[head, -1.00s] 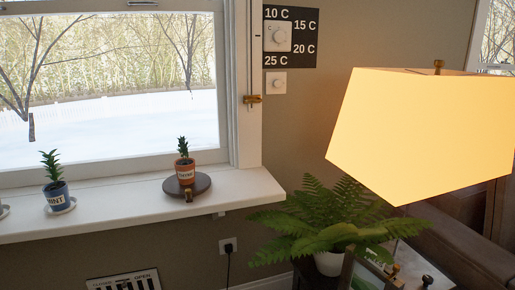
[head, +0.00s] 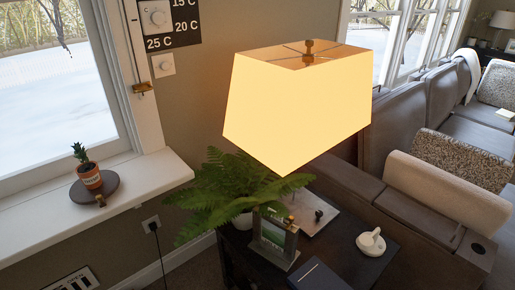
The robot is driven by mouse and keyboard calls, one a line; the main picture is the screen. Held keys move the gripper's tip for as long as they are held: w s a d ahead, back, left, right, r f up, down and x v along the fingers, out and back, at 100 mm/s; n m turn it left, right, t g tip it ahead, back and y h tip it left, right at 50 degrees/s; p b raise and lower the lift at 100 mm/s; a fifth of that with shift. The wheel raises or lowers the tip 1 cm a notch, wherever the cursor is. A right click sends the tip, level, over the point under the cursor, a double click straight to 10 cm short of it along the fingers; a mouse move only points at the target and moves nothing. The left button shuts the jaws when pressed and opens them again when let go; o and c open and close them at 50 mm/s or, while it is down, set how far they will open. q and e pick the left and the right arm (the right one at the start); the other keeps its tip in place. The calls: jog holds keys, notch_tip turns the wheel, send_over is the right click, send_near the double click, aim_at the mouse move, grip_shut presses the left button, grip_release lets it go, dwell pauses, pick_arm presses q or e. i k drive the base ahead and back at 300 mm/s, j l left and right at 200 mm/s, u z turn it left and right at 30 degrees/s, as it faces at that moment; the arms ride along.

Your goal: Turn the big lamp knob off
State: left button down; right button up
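The big lamp (head: 298,104) stands at the centre, its wide shade glowing warm yellow, so it is lit. A small brass piece (head: 309,45) tops the shade. Under the shade, a pale base plate (head: 316,225) rests on a dark side table (head: 350,262). A small dark knob (head: 319,214) stands up from the plate, with a small brass piece (head: 291,218) to its left, partly behind a picture frame. I cannot tell which of these is the lamp's knob. Neither of my grippers is in view.
A fern (head: 225,190) and a picture frame (head: 274,240) crowd the table's left side. A white object (head: 371,243) and a dark blue book-like item (head: 318,276) lie near the front. A sofa (head: 420,220) borders the right. A wall dial (head: 156,17) is at upper left.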

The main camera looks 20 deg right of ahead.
aim_at(319, 214)
jog(key=z, duration=1.25)
